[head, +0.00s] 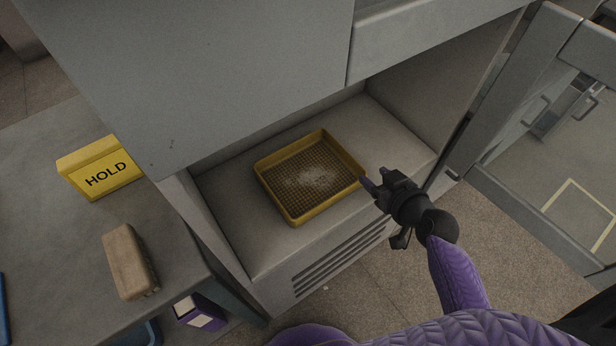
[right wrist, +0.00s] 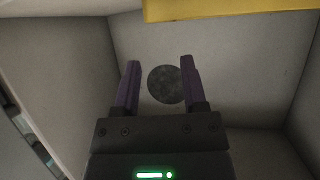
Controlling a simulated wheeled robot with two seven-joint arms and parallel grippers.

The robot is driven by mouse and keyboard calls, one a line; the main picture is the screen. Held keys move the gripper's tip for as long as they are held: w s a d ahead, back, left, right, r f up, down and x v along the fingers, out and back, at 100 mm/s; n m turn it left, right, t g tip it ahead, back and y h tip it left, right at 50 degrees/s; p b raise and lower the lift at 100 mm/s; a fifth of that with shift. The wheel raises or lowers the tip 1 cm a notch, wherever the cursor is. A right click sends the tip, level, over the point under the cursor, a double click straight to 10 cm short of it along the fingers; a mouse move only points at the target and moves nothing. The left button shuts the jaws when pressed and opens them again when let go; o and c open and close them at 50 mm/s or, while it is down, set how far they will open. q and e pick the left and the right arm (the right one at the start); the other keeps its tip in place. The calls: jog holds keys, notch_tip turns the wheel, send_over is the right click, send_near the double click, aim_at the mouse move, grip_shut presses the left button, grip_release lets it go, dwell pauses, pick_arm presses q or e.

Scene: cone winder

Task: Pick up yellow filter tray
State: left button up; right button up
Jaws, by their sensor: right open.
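The yellow filter tray (head: 297,218) lies flat in the low open bay of the grey machine. It has a mesh bottom with a pale dusty patch in the middle. My right gripper (head: 374,184) is just to the right of the tray's right corner, open and with nothing between its fingers. In the right wrist view its two purple fingers (right wrist: 160,65) are spread apart, and a yellow edge of the tray (right wrist: 230,10) crosses the top. I cannot tell from these views whether a finger touches the tray. My left gripper is not in view.
The bay floor (head: 235,240) is bare around the tray, with side walls and a panel overhead. A glazed door (head: 545,100) stands open at right. At left a grey table (head: 50,220) holds a yellow HOLD box (head: 105,172) and a brown brush-like block (head: 128,262). A dark round spot (right wrist: 167,84) shows beyond the fingers.

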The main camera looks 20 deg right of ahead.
aim_at(352, 157)
jog(key=b+x, duration=0.4)
jog(key=x, duration=0.5)
jog(key=shift+w+d+f, duration=0.1)
jog(key=shift+w+f, duration=0.05)
jog(key=shift+w, duration=0.15)
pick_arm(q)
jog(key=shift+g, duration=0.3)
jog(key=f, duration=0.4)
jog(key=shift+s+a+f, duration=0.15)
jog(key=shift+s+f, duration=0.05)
pick_arm(e)
jog(key=shift+c, duration=0.2)
grip_shut()
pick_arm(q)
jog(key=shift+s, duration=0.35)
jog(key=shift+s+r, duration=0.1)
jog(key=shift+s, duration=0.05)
